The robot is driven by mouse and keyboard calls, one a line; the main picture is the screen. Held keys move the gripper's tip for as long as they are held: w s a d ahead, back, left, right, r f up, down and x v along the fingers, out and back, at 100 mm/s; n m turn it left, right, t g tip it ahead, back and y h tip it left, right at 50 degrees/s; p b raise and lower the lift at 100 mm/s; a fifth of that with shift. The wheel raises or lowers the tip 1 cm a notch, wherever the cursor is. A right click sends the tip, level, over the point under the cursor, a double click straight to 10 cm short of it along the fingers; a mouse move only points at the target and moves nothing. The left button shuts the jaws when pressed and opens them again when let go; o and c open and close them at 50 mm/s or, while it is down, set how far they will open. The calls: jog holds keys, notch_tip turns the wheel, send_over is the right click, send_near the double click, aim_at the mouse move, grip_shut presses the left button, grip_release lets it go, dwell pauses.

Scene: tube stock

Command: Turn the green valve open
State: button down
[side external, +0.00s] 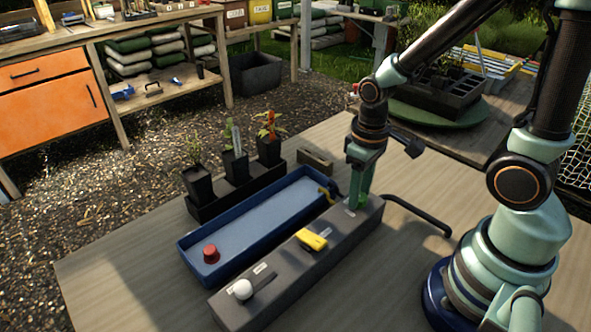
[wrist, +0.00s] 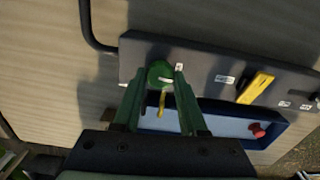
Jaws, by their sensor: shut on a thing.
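The green valve (side external: 363,202) is a knob at the far end of the long grey block in the side view. In the wrist view the green valve (wrist: 160,74) is round with a pale mark across it. My gripper (side external: 360,192) points straight down onto it. In the wrist view my gripper (wrist: 158,84) has its green fingers on either side of the valve, shut on it. The fingers hide part of the valve in the side view. A yellow spout (side external: 326,192) hangs over the tray beside the valve.
The grey block (side external: 275,270) also bears a yellow lever (side external: 312,239) and a white knob (side external: 243,289). A blue tray (side external: 190,262) lies alongside, with a red plug (side external: 211,254) in it. Potted plants (side external: 235,168) stand behind. A black hose (side external: 425,214) curves right of the block.

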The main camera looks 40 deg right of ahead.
jog(key=shift+n, duration=0.5)
dwell(0.3)
jog(key=shift+c, duration=2.2)
grip_release()
notch_tip(320, 180, up, 12)
jog(key=shift+r, duration=0.1)
